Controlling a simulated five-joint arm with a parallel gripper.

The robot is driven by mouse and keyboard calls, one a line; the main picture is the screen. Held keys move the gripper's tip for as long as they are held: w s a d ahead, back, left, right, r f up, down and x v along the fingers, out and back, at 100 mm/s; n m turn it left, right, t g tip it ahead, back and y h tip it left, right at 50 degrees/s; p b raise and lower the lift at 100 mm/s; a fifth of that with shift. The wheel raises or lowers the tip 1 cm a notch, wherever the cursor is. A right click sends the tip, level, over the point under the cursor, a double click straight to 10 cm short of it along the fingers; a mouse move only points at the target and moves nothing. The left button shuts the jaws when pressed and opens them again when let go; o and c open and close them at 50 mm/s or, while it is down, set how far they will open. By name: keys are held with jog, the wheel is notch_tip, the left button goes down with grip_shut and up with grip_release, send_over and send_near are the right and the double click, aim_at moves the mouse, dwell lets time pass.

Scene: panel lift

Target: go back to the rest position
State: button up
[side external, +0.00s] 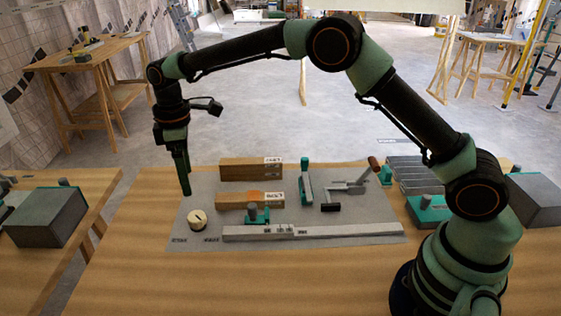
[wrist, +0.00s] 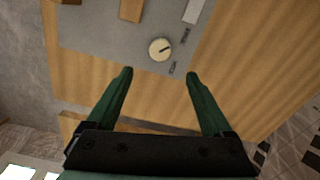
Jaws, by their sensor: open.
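My gripper (side external: 186,188) points down at the left end of the grey mat, above the table. In the wrist view its two green fingers (wrist: 159,75) are spread wide with nothing between them. A round cream knob (side external: 197,219) with a dark slot sits on the mat, to the right of and below the fingertips in the side view. It also shows in the wrist view (wrist: 160,49), just beyond the fingertips and apart from them.
The grey mat (side external: 300,240) holds wooden blocks (side external: 250,169), a long pale bar (side external: 290,231), a green-ended tool (side external: 305,182) and a crank-like lever (side external: 348,188). A grey box (side external: 45,216) stands on a separate table at left. The wooden table's front (side external: 230,285) is clear.

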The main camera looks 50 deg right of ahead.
jog(key=s+d+r+m+t, duration=0.1)
jog(key=s+d+r+m, duration=0.25)
jog(key=d+r, duration=0.2)
jog(key=s+d+r+m+t, duration=0.2)
jog(key=s+d+r, duration=0.3)
jog(key=r, duration=0.2)
jog(key=s+d+m+t, duration=0.1)
jog(key=s+d+m, duration=0.2)
jog(key=s, duration=0.4)
jog(key=s+d+f+m+t, duration=0.1)
jog(key=s+d+m, duration=0.2)
jog(key=s, duration=0.4)
jog(key=shift+s+d+t, duration=0.15)
jog(key=shift+d+t, duration=0.15)
jog(key=shift+d, duration=0.15)
